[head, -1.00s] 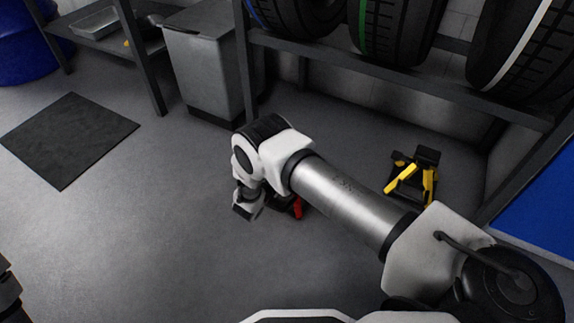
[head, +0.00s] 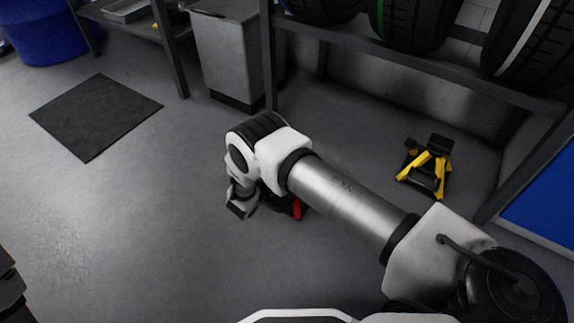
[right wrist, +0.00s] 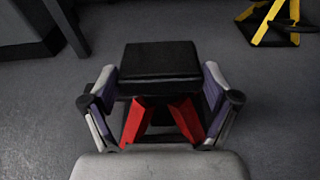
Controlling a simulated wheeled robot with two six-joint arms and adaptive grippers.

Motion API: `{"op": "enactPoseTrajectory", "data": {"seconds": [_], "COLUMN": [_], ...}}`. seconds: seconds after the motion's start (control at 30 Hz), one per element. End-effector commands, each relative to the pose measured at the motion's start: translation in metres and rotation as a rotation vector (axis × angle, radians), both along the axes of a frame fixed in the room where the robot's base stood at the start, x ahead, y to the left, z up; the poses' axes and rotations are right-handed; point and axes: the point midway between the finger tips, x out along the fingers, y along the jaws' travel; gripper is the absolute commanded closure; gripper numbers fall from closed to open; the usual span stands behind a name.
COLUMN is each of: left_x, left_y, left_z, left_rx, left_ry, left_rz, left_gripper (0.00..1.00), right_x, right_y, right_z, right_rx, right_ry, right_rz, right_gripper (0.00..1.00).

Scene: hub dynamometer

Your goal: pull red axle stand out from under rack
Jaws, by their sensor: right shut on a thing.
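The red axle stand (head: 297,208) shows in the head view only as a red leg and dark base on the floor, mostly hidden behind my right arm. In the right wrist view its black top (right wrist: 160,63) and red legs (right wrist: 184,118) sit between my right gripper's fingers (right wrist: 160,95). The right gripper is shut on the stand, one finger on each side. In the head view the stand is in front of the rack (head: 420,72), out on the open floor. My left gripper is not in view.
A yellow axle stand (head: 428,168) stands under the rack, right of my arm. Large tires (head: 412,25) sit on the rack. A grey bin (head: 226,55) stands left of the rack post. A dark mat (head: 95,115) lies on clear floor at the left.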

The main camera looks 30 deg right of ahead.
Motion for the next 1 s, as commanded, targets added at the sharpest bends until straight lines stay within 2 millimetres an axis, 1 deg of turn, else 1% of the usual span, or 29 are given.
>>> {"op": "enactPoseTrajectory", "data": {"seconds": [0.03,0.23,0.27,0.3,0.67,0.77,1.0], "left_x": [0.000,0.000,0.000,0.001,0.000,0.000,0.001], "left_y": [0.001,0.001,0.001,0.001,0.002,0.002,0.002], "left_z": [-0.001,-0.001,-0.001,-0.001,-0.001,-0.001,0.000], "left_rx": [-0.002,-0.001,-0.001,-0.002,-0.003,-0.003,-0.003], "left_ry": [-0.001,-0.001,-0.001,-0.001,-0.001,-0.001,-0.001], "left_rz": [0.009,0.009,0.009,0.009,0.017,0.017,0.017], "left_gripper": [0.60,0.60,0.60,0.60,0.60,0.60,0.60], "right_x": [-0.005,-0.006,-0.006,-0.006,-0.005,-0.008,-0.026], "right_y": [0.001,0.002,0.002,0.002,0.003,0.010,0.044], "right_z": [-0.007,-0.010,-0.010,-0.010,-0.006,-0.004,0.001], "right_rx": [0.009,0.010,0.010,0.010,0.007,0.008,0.013], "right_ry": [0.012,0.018,0.018,0.019,0.011,0.012,0.016], "right_rz": [0.000,-0.001,-0.001,0.000,-0.001,0.000,-0.002], "right_gripper": [0.82,0.82,0.09,0.00,0.00,0.00,0.00]}}
